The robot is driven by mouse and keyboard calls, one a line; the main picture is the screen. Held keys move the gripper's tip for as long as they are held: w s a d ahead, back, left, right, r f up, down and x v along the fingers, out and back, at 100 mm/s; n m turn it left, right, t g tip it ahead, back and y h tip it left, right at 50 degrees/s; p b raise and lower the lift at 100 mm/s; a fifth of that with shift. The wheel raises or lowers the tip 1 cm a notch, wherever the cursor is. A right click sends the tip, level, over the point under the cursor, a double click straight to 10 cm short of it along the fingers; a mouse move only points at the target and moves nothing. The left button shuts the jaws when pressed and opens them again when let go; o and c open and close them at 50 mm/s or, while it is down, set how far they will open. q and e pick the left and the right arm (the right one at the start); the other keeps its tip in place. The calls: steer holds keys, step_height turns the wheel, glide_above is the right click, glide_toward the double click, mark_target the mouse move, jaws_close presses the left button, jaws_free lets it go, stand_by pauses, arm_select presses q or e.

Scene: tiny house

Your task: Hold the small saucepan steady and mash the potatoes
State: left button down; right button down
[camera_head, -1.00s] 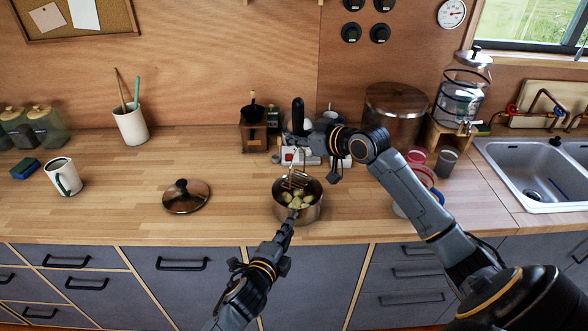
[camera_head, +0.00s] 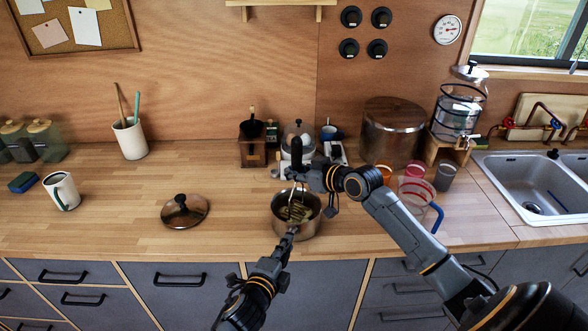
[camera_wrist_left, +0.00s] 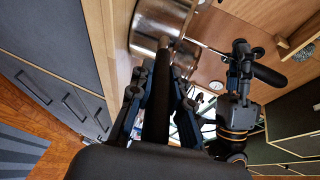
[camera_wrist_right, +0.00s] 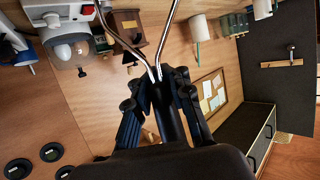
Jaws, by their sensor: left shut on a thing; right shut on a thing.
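The small saucepan (camera_head: 309,227) stands upright near the counter's front edge; its steel side fills the top of the left wrist view (camera_wrist_left: 152,35). My left gripper (camera_head: 285,247) is shut on its dark handle (camera_wrist_left: 157,110), which points toward me. My right gripper (camera_head: 314,178) is above the pan, shut on the black handle (camera_head: 297,148) of the masher. The masher's wire shanks (camera_head: 298,205) reach down into the pan; they also show in the right wrist view (camera_wrist_right: 150,55). Yellowish potatoes (camera_head: 287,214) lie inside the pan, partly hidden by the masher, so their texture is unclear.
A glass lid (camera_head: 185,210) lies left of the pan. A mug (camera_head: 62,191) and utensil crock (camera_head: 130,138) stand farther left. Behind the pan are a wooden grinder (camera_head: 253,150) and small appliances. Cups and a clear jug (camera_head: 418,197) stand right, near the sink (camera_head: 535,185).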

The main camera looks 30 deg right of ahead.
steer(key=shift+f, duration=2.55)
steer(key=shift+r, duration=2.45)
steer(key=shift+w, duration=0.1)
